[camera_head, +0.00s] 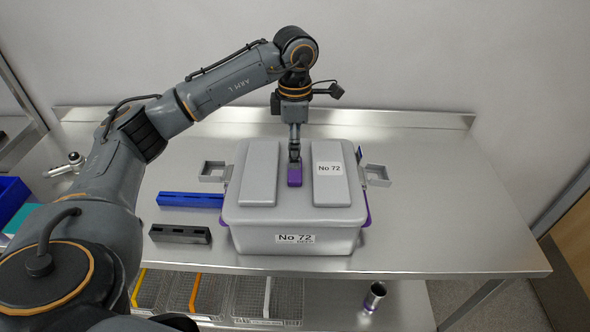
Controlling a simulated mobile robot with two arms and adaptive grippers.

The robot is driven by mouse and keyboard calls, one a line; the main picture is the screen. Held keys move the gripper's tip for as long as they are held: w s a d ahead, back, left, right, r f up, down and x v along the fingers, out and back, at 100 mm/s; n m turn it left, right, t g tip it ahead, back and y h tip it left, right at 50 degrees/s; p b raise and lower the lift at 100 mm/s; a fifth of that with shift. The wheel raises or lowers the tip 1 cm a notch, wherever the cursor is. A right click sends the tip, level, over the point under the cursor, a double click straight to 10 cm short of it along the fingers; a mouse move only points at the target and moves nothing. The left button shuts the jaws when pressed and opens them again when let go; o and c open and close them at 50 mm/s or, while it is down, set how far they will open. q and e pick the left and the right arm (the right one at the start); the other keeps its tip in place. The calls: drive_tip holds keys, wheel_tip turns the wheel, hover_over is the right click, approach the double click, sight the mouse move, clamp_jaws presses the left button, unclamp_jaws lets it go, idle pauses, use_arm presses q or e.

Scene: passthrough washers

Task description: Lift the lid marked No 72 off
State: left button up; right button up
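A grey washer box (290,240) stands on the steel counter with a "No 72" label on its front. Its grey lid (258,175) is on top, and the raised panel on the right carries another "No 72" label. A purple handle (294,177) sits in the groove between the two raised panels. My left gripper (294,158) points straight down at the handle, its fingertips at the handle's far end. The fingers show nearly edge-on, so I cannot tell whether they are closed on it. My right gripper is not in view.
A blue bar (190,199) and a dark block (180,234) lie left of the box. Wire baskets (215,295) and a metal cup (374,296) are on the shelf below. The counter (450,215) right of the box is clear. A wall stands behind.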

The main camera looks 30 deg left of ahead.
sight(295, 174)
use_arm(q)
drive_tip(key=shift+f+p, duration=0.5)
wheel_tip(295, 174, down, 4)
drive_tip(key=shift+r+p, duration=0.15)
drive_tip(key=shift+p, duration=0.75)
drive_tip(key=shift+f, duration=0.4)
drive_tip(key=c, duration=1.5)
drive_tip(key=shift+w+r, duration=0.1)
drive_tip(key=shift+c, duration=0.9)
